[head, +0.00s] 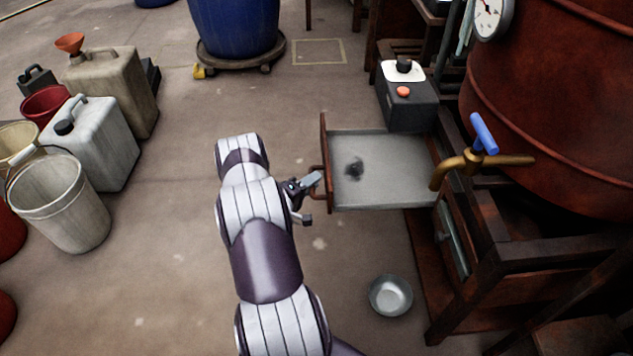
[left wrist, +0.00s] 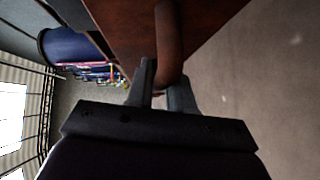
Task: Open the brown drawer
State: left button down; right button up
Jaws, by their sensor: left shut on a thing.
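The brown drawer (head: 325,163) is pulled well out of the dark wooden stand, and its grey inside shows with a dark smudge on the bottom. Its handle (head: 315,186) is on the front panel, facing left. My left gripper (head: 313,184) is at this handle. In the left wrist view, the fingers (left wrist: 162,85) are shut on the brown curved handle (left wrist: 168,45), with the red-brown drawer front (left wrist: 120,25) just beyond. My right gripper is in neither view.
A red vat (head: 560,110) with a brass tap (head: 455,165) stands above the stand. A metal bowl (head: 390,295) lies on the floor below the drawer. Canisters (head: 100,140) and a bucket (head: 60,205) stand at left. The floor between is clear.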

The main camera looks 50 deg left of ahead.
pick_arm(q)
jog(key=c, duration=1.1)
grip_release()
jog(key=shift+s+r+p, duration=0.15)
jog(key=shift+s+p, duration=0.15)
jog(key=shift+s, duration=0.05)
jog(key=s+d+r+p, duration=0.1)
jog(key=s+p, duration=0.3)
jog(key=s, duration=0.7)
jog(key=shift+s+r, duration=0.2)
jog(key=shift+s, duration=0.2)
